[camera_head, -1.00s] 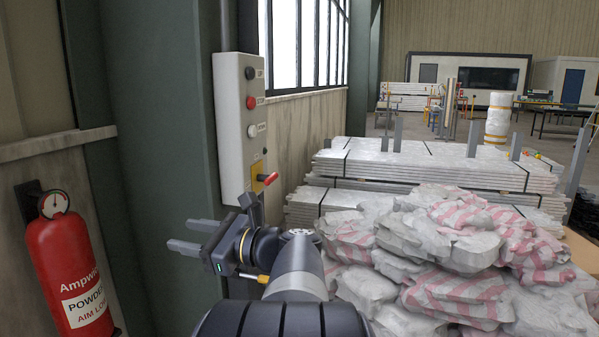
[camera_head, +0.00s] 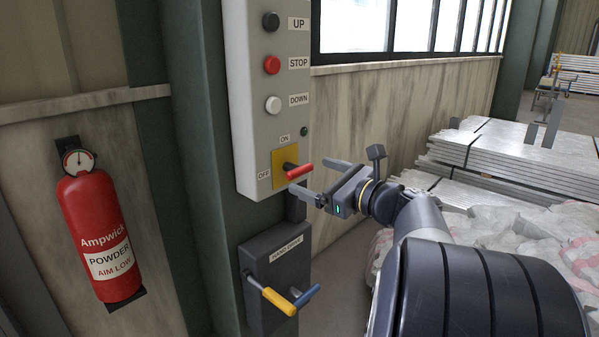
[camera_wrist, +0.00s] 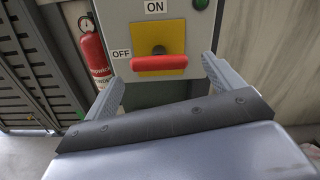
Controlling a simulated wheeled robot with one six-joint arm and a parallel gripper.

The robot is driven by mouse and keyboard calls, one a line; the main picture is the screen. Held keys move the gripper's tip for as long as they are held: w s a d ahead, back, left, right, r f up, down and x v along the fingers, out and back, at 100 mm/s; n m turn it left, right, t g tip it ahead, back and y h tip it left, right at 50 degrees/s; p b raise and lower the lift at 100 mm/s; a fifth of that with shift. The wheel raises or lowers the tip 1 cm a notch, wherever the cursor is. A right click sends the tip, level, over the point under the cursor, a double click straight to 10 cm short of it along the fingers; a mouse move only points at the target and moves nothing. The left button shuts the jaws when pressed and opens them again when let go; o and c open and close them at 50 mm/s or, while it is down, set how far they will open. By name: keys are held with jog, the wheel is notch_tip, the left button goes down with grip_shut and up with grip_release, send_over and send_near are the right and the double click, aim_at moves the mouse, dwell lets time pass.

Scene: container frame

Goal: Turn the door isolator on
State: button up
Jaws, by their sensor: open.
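The door isolator is a red handle (camera_head: 298,171) on a yellow plate (camera_head: 283,160), low on a grey control box (camera_head: 245,120). The plate is marked ON above and OFF at the left. In the wrist view the red handle (camera_wrist: 160,63) lies level, sideways across the lower part of the yellow plate (camera_wrist: 150,36). My gripper (camera_head: 313,179) is open, its fingers pointing at the box, close to the handle. In the wrist view the two fingers (camera_wrist: 162,80) stand left and right of the handle's ends; I cannot tell if they touch it.
Above the isolator are UP, STOP (camera_head: 272,65) and DOWN buttons. A red fire extinguisher (camera_head: 100,235) hangs at the left. Wrapped sacks (camera_head: 500,235) and stacked panels (camera_head: 520,150) stand at the right.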

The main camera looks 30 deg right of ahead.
aim_at(303, 173)
jog(key=shift+x, duration=2.75)
jog(key=shift+s, duration=0.1)
jog(key=shift+c, duration=0.2)
jog(key=c, duration=0.9)
